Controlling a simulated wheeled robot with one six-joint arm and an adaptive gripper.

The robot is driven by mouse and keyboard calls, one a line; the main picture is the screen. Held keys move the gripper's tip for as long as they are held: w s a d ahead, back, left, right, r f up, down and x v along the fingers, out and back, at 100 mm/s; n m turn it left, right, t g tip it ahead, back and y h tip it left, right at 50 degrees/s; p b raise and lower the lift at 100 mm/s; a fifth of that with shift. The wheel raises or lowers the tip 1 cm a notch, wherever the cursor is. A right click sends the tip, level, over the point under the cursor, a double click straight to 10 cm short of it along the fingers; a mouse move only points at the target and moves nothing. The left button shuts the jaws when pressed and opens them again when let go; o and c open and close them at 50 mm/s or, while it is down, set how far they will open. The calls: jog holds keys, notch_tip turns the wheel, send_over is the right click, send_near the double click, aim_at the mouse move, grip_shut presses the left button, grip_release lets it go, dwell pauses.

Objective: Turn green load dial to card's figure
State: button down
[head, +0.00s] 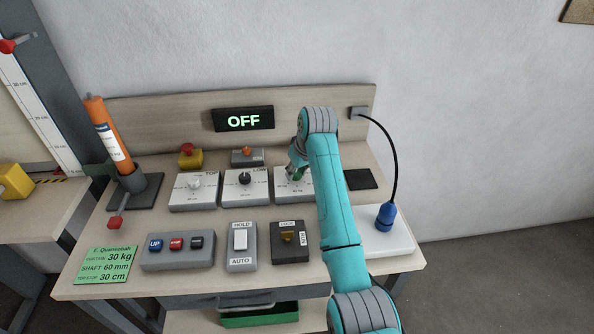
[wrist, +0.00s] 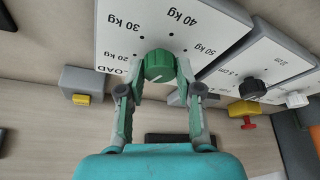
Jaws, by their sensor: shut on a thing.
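The green load dial (wrist: 160,66) sits on a white plate (wrist: 112,35) marked 20, 30, 40 and 50 kg. My gripper (wrist: 158,76) is shut on the dial, one finger on each side. A pale mark shows on the dial's face, but I cannot tell which figure it points to. In the head view my gripper (head: 297,165) is at the right-hand dial box (head: 283,195), and my arm partly covers that box. The green card (head: 103,265) at the bench's front left reads curtain 30 kg, shaft 60 mm, top stop 30 cm.
Two more dial boxes, with a white knob (head: 194,181) and a black knob (head: 244,178), stand to the left. A display (head: 243,119) reads OFF. Push buttons (head: 177,246), a HOLD/AUTO switch (head: 241,240) and a lock box (head: 289,240) are in front. A blue plug (head: 386,216) stands at right.

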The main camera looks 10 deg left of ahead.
jog(key=m, duration=0.2)
jog(key=m+h, duration=0.1)
jog(key=m, duration=0.1)
jog(key=shift+a+m+t+h, duration=0.1)
jog(key=shift+m+t+h, duration=0.2)
jog(key=shift+t, duration=0.1)
jog(key=shift+m+h, duration=0.6)
jog(key=shift+m, duration=1)
jog(key=c, duration=0.8)
grip_release()
jog(key=shift+v, duration=6)
